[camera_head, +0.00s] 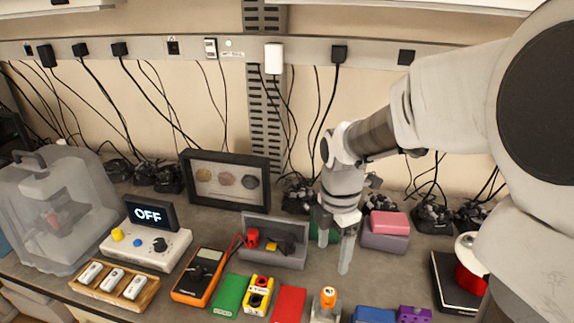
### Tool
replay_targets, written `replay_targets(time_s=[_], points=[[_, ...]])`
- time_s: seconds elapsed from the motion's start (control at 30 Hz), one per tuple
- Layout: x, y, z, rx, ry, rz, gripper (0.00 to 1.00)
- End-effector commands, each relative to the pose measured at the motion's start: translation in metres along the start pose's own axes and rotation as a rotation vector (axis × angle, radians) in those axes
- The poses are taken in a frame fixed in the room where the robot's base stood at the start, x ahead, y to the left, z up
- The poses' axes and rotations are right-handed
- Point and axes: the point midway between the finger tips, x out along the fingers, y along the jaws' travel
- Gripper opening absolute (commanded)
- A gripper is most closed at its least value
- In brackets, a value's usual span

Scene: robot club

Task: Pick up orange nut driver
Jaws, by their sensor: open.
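An orange-topped piece, which looks like the orange nut driver (328,296), shows at the bottom edge of the view, right of the red block. It appears to stand upright in a small grey holder (320,315); its lower part is hidden or cut off. My gripper (334,254) points down above the bench, behind and above the orange piece. Its two fingers are apart with nothing seen between them.
Green (230,297) and red (289,304) blocks flank a yellow piece (257,296) left of the orange piece. Blue (374,314) and purple (414,314) pieces lie right. A grey open case (285,261) and a pink-topped box (388,223) stand near my gripper.

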Motion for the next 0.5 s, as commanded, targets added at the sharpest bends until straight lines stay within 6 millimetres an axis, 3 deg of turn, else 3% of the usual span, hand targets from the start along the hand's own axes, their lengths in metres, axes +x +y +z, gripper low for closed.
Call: replay_targets(time_s=[0.23, 0.5], points=[[0.009, 0.009, 0.005, -0.129, 0.014, -0.005, 0.79], [0.064, 0.007, 0.003, -0.129, 0.016, -0.008, 0.79]])
